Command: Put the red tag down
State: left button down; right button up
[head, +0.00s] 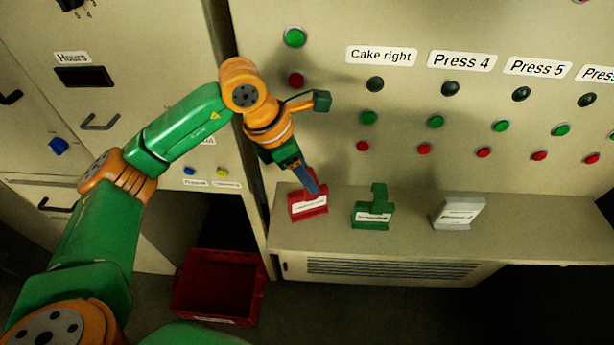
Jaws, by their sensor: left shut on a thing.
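The red tag (309,206) has a white label and is at the left end of the beige ledge, left of a green tag. My left gripper (308,184) comes down from above and is shut on the upper part of the red tag. The red tag looks upright, at the height of the ledge top. I cannot tell whether its base touches the ledge. The gripper's fingertips partly cover the tag's top. My right gripper is not in view.
A green tag (372,212) and a grey tag (457,214) stand further right on the ledge (520,222). Behind is a panel with coloured buttons and labels such as "Cake right" (381,56). A red crate (216,286) sits below on the floor. The ledge's right part is clear.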

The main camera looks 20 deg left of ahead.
aim_at(308, 195)
pick_arm(q)
notch_tip(308, 195, down, 3)
jog(key=shift+w+r+p, duration=0.1)
jog(key=shift+p, duration=0.75)
jog(key=shift+f, duration=0.3)
jog(key=shift+d+f+b, duration=0.1)
jog(key=shift+f+b, duration=0.1)
jog(key=shift+b, duration=0.15)
jog(key=shift+c, duration=1.6)
grip_release()
